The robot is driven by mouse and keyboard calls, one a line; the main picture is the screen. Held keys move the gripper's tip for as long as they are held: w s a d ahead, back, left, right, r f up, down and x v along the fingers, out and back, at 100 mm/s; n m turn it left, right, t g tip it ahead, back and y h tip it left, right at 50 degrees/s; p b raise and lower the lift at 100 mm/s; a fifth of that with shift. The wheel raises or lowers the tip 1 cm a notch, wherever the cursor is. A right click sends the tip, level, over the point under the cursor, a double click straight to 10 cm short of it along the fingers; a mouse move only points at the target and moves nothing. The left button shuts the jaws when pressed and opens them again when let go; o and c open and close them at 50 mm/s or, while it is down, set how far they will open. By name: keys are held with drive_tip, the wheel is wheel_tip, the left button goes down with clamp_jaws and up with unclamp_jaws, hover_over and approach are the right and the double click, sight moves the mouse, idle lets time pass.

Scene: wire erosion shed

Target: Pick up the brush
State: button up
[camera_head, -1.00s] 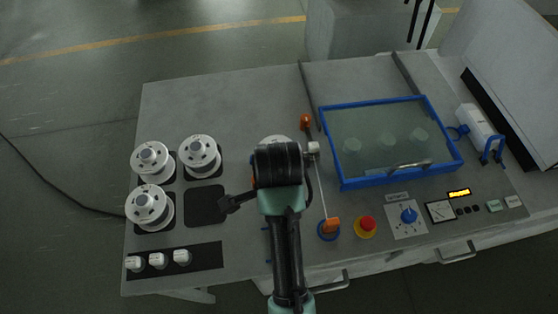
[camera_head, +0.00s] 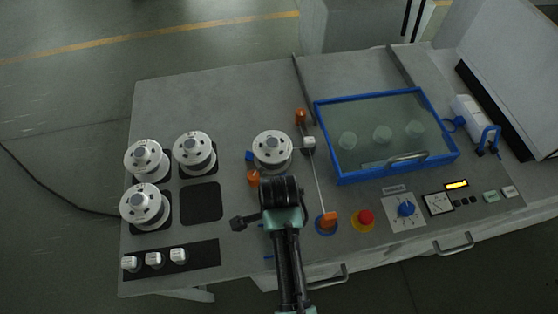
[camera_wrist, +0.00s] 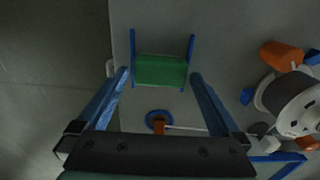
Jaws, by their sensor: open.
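A green block (camera_wrist: 161,70), which looks like the brush, lies between two thin blue rails (camera_wrist: 132,48) near the table's front edge in the wrist view. Whether it has bristles cannot be told. In the head view it is hidden by my arm; only small blue bits show beside the arm. My gripper (camera_wrist: 160,75) is open, with one blue finger on each side of the block in the wrist view. Nothing is held. The height gap to the block cannot be judged. In the head view my gripper end (camera_head: 283,195) hangs over the front middle of the table.
A white spool (camera_head: 272,148) with orange guides stands just behind my gripper. A blue ring with an orange guide (camera_head: 329,220) and a red button (camera_head: 364,218) lie to the right. Several spools (camera_head: 194,152) stand left. A blue-framed glass cover (camera_head: 385,135) is at the right.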

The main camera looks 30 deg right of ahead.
drive_tip(key=shift+f, duration=1.25)
drive_tip(key=c, duration=1.3)
